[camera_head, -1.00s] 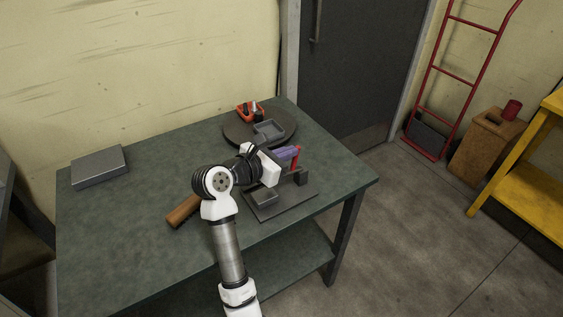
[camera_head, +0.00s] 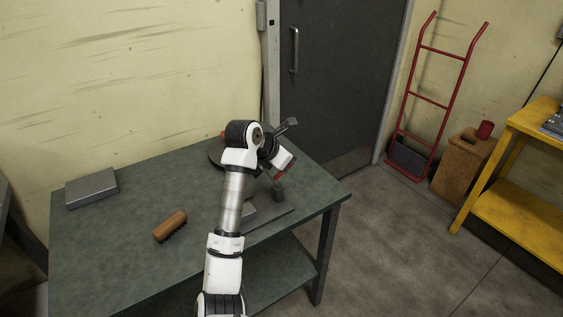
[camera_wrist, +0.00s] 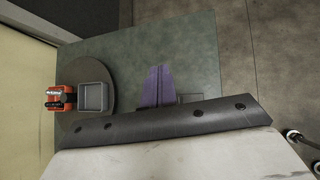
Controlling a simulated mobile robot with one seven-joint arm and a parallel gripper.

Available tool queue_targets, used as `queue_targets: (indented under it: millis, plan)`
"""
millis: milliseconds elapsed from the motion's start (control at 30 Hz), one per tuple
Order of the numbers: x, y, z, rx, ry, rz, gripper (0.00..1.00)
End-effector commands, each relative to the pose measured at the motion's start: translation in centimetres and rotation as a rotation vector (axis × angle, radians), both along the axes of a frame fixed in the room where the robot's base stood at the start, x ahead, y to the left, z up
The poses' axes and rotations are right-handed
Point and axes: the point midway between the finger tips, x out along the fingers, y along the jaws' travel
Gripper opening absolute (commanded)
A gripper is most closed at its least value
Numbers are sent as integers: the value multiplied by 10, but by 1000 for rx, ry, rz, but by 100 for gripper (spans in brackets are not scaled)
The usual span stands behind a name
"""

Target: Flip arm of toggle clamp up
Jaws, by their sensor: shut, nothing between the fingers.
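The toggle clamp's dark base plate (camera_head: 268,219) lies on the green table, with a dark upright block (camera_head: 278,193) on it. A short red piece (camera_head: 279,176), seemingly the clamp's arm, slants beside my white hand; its lower part and exact pose are unclear. My gripper's purple fingers (camera_wrist: 158,74) are together and empty in the wrist view, over the table. In the head view the hand and arm hide the fingers and part of the clamp. I cannot tell whether they touch the red piece.
A brown-handled brush (camera_head: 170,225) and a grey box (camera_head: 92,188) lie on the table's left. A round turntable (camera_wrist: 104,55) carries a grey tray (camera_wrist: 92,98) and an orange holder (camera_wrist: 64,97). The table's front left is clear. A red hand truck (camera_head: 428,97) stands by the door.

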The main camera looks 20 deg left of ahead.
Motion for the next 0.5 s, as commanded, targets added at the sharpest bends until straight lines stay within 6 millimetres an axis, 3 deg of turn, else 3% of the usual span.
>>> queue_targets:
  millis: [500]
  plan:
    - [14,-10,-8,113,148,1,0]
